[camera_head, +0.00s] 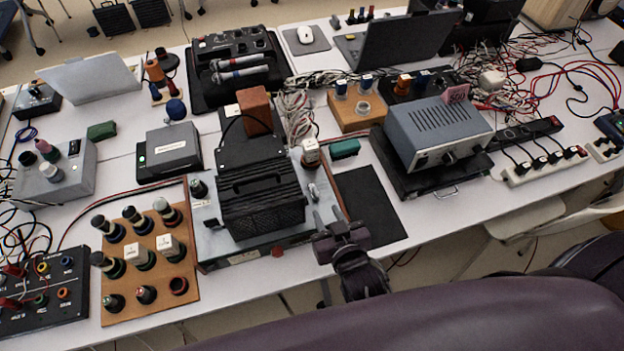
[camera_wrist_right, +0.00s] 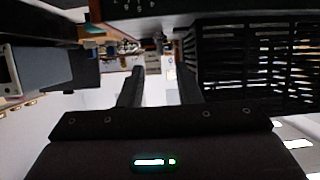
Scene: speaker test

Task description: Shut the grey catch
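My right gripper (camera_head: 328,218) is at the front right corner of a grey metal base (camera_head: 215,243) that carries a black ribbed box (camera_head: 262,200). In the right wrist view my gripper's two dark fingers (camera_wrist_right: 160,82) stand apart with nothing between them. The slotted black box (camera_wrist_right: 255,58) fills the right of that view, close beside the fingers. A small pale metal fitting (camera_head: 313,192) shows on the base's right side, just beyond my gripper. I cannot tell whether it is the grey catch or how it is set. My left gripper is not in view.
A dark flat mat (camera_head: 372,205) lies right of the base. Beyond it stands a grey instrument (camera_head: 437,130) on a black stand. A brown board with several knobs (camera_head: 150,312) lies to the left. The table's front edge is close to my gripper.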

